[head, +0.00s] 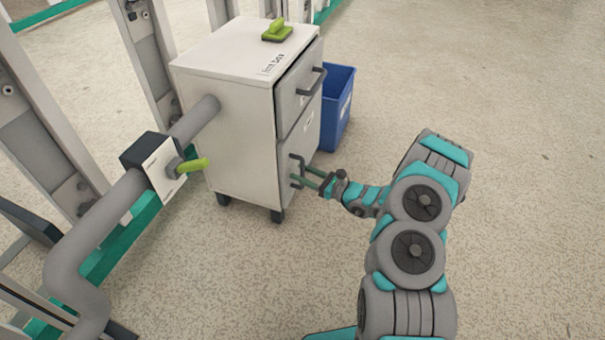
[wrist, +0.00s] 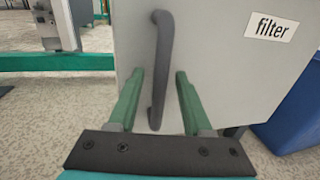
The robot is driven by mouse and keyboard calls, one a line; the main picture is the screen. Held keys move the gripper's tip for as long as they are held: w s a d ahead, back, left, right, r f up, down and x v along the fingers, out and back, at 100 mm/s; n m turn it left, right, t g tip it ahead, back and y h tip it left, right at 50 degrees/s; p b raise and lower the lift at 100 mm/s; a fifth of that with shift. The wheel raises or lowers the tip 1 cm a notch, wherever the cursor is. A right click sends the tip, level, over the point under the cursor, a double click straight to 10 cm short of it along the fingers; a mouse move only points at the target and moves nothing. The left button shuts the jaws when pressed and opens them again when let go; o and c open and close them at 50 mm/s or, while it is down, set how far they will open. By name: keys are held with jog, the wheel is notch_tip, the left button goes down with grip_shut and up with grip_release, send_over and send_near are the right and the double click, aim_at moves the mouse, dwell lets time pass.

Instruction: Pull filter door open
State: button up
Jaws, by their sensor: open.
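The filter door (wrist: 220,60) is a light grey panel with a "filter" label (wrist: 271,26) at its upper right in the wrist view. In the head view it is the lower front panel (head: 300,150) of the white cabinet (head: 235,140). It looks closed. Its dark upright bar handle (wrist: 160,65) also shows in the head view (head: 296,170). My gripper (wrist: 157,85) is open, with one green finger on each side of the handle's lower part. In the head view my gripper (head: 308,175) is at the handle. I cannot tell whether either finger touches it.
The upper drawer (head: 299,88) stands slightly out above the door. A green brush-like tool (head: 277,31) lies on the cabinet top. A blue bin (head: 337,105) stands close behind on the right. A pipe with a green lever (head: 192,166) runs at left. Floor at right is clear.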

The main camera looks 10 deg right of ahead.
grip_shut()
dwell(0.4)
dwell(1.0)
